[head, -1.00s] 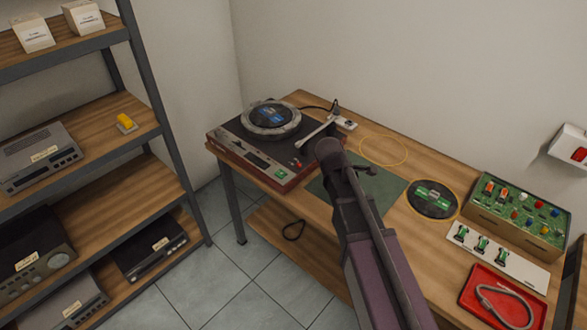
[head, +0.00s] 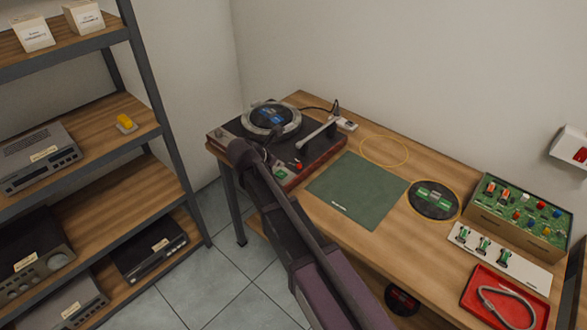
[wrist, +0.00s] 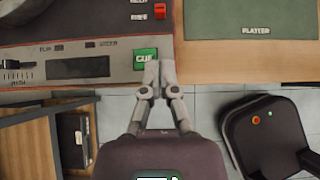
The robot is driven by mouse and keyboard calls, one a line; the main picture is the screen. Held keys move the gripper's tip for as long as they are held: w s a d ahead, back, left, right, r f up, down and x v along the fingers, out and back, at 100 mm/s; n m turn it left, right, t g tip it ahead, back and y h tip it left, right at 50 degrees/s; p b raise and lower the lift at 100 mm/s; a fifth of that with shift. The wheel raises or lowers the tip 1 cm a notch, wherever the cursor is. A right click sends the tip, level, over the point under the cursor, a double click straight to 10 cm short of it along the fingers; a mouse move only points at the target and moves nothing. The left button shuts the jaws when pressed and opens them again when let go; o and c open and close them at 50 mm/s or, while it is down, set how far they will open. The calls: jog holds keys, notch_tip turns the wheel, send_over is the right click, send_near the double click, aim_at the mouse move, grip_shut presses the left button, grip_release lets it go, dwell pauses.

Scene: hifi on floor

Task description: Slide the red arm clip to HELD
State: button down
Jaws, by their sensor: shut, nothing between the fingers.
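In the wrist view the clip (wrist: 160,10) shows at the top edge, right of two small labels too blurred to read surely. My gripper (wrist: 158,70) is shut and empty. Its fingertips are at the right edge of the green CUE button (wrist: 145,55), below the clip in that view and apart from it. I cannot tell whether they touch the deck. In the head view my arm hides the fingers.
A green mat (head: 357,190) lies right of the turntable on the wooden bench. Farther right are a dark disc (head: 433,200), a green board box (head: 515,215) and a red tray (head: 533,297). A shelf rack (head: 150,75) stands at the left.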

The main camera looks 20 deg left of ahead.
jog(key=shift+w+f, duration=0.1)
jog(key=shift+f, duration=0.05)
jog(key=b, duration=0.5)
send_near(298, 169)
jog(key=x, duration=0.3)
jog(key=shift+f, duration=0.3)
jog(key=shift+b+x, duration=1)
jog(key=shift+x, duration=0.45)
jog(key=shift+w+d, duration=0.1)
jog(key=shift+w, duration=0.1)
